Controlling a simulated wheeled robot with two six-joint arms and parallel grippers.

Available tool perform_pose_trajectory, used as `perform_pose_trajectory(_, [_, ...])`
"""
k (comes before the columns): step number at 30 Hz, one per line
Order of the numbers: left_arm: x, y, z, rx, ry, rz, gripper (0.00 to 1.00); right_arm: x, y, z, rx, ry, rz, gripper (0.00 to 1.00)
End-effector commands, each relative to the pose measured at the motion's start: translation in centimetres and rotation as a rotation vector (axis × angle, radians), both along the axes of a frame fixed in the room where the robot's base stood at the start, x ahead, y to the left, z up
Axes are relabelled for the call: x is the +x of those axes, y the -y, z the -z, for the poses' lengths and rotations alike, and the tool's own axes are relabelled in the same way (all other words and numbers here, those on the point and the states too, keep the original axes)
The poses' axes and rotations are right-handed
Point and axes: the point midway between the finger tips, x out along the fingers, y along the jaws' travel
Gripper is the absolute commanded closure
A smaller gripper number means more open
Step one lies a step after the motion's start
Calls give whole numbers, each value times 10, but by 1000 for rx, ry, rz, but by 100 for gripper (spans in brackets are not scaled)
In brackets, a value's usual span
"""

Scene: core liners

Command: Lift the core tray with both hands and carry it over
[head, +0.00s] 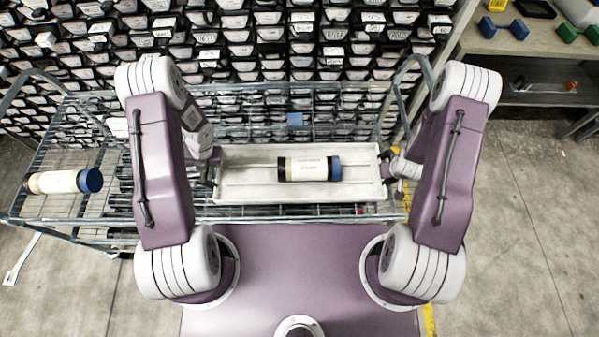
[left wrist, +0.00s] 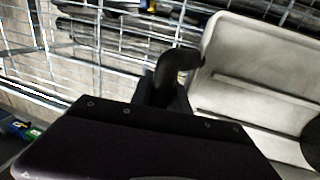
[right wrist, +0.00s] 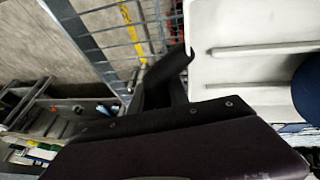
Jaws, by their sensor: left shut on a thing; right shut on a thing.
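The core tray (head: 240,190) is a long white tray in the middle of the head view, in front of my base. A core liner (head: 308,169) with a cream label, black band and blue cap lies in it, lengthwise. My left gripper (head: 213,172) is shut on the tray's left end; the left wrist view shows its dark finger at the tray rim (left wrist: 205,65). My right gripper (head: 390,165) is shut on the tray's right end, and the right wrist view shows the finger against the tray's edge (right wrist: 200,70). The tray looks about level. Its height above the cart is hard to tell.
A wire cart (head: 110,215) lies under and around the tray. Another core liner (head: 62,181) with a blue cap lies on its left part. Racks of core boxes (head: 300,45) stand behind. A bench (head: 540,42) with dumbbell-shaped items stands at the right. Floor is open at the right.

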Motion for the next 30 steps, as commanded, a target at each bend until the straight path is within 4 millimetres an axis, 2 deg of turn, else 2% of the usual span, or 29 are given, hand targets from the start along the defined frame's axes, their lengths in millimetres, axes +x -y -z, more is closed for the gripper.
perform_pose_trajectory(8, [0,0,-19,1,1,1,100,1,0,-19,-1,3,-1,100])
perform_pose_trajectory(24, [0,0,-105,1,0,1,100,1,0,-105,0,1,-1,100])
perform_pose_trajectory(30, [0,0,-122,1,0,0,100,0,0,-121,0,1,-1,100])
